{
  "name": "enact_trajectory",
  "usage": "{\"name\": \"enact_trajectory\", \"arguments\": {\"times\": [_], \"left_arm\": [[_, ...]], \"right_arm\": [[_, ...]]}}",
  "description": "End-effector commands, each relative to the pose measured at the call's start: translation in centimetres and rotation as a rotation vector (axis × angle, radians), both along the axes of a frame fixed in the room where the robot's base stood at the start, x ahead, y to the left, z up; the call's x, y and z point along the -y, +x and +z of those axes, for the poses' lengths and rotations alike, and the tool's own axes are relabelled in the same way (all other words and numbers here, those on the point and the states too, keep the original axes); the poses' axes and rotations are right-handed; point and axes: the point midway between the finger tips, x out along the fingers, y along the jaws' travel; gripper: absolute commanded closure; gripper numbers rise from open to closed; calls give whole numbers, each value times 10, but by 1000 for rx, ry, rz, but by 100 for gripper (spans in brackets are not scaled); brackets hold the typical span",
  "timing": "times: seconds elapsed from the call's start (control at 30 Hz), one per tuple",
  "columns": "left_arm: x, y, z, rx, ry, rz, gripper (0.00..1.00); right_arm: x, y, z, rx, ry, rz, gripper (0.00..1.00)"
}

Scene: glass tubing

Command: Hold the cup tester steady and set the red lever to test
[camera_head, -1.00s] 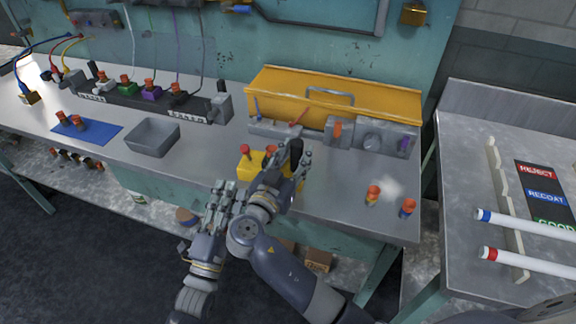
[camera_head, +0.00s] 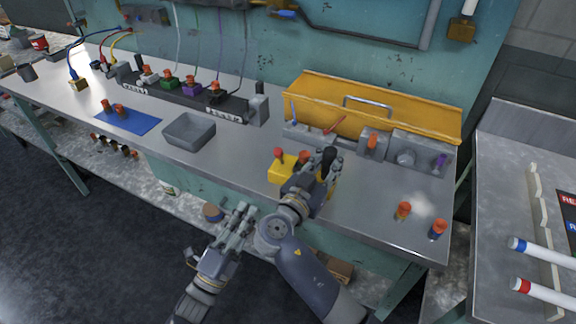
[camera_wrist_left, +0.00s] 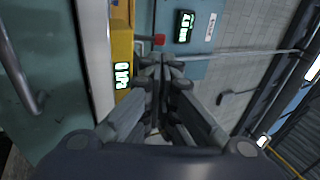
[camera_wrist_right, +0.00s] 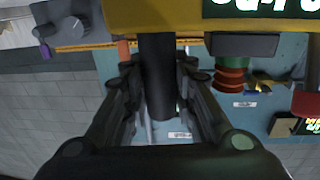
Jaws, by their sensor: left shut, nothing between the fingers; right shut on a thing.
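The yellow cup tester (camera_head: 281,173) sits at the front edge of the workbench. A red lever knob (camera_head: 279,153) stands at its left end, and an orange ribbed cup (camera_head: 304,158) is beside its black handle (camera_head: 328,160). My right gripper (camera_head: 326,172) is shut on the handle; in the right wrist view the black post (camera_wrist_right: 157,75) is between the fingers. My left gripper (camera_head: 243,213) is shut and empty, in front of the bench and left of the tester. The left wrist view shows the tester's yellow side (camera_wrist_left: 122,50) and the red knob (camera_wrist_left: 159,39) beyond the fingertips.
A grey tray (camera_head: 190,132) and a blue mat (camera_head: 128,122) with orange-topped pieces lie left. A yellow toolbox (camera_head: 370,105) stands behind the tester. Two orange-topped cups (camera_head: 403,211) (camera_head: 438,230) stand at right. Bench between tray and tester is clear.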

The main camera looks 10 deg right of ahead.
Motion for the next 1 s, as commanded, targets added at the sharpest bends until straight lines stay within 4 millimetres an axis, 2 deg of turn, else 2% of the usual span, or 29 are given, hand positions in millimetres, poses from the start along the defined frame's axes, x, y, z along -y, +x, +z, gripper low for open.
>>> {"name": "enact_trajectory", "arguments": {"times": [0.17,0.53,0.67,1.0], "left_arm": [[-7,-11,-8,44,49,-22,100],[-4,-6,-5,45,48,-21,100],[6,6,3,46,46,-21,100],[51,55,33,46,47,-21,100]], "right_arm": [[-1,0,-1,-2,-1,2,100],[-1,0,-1,-3,-2,2,100],[-1,0,-1,-3,-2,2,100],[-1,0,-1,-3,-2,2,100]]}}
